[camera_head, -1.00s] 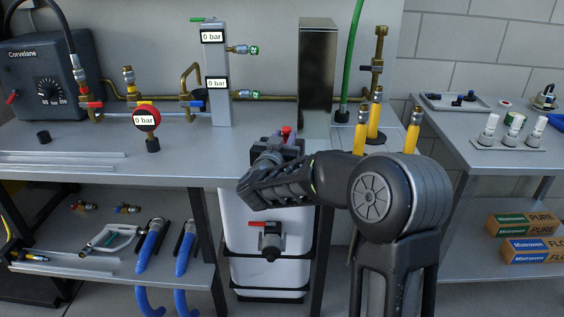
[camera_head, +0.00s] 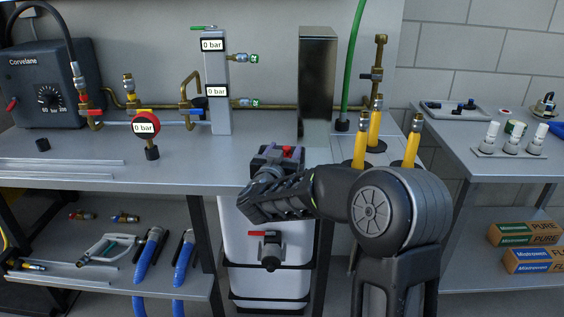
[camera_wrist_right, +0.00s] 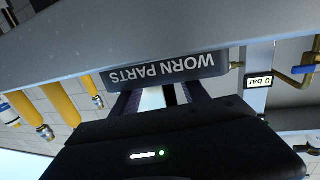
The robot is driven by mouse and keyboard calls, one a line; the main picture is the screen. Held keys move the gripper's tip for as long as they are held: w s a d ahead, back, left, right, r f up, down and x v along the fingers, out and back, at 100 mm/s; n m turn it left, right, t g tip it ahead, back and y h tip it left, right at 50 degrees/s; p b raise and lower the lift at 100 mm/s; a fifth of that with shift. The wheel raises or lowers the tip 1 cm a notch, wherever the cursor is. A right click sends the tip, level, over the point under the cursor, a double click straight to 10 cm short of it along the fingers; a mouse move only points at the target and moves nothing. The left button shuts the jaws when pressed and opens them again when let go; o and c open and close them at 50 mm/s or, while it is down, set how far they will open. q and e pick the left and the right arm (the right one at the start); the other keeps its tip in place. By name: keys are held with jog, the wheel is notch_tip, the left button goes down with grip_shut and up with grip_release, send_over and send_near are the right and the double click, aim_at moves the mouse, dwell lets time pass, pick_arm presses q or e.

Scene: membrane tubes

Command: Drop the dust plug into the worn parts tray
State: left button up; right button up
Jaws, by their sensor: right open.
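The dark worn parts tray (camera_wrist_right: 165,72) shows its "WORN PARTS" label upside down in the right wrist view, just beyond my fingers. My right gripper (camera_head: 280,154) is open at the front edge of the bench, at the tray. Its two fingers (camera_wrist_right: 160,98) also show in the wrist view, spread apart. A small red thing (camera_head: 288,151) shows beside the fingers in the head view. I cannot tell whether it is the dust plug, or whether it lies in the tray. My forearm hides part of this area. My left gripper is out of view.
A red-rimmed gauge (camera_head: 146,124), a valve column (camera_head: 216,95) and a small black cap (camera_head: 43,145) stand on the bench. Yellow-sleeved fittings (camera_head: 375,130) stand close to my right arm. A white tank (camera_head: 268,245) is under the bench. The bench left of my gripper is mostly clear.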

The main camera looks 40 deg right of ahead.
jog(key=v, duration=0.8)
dwell(0.9)
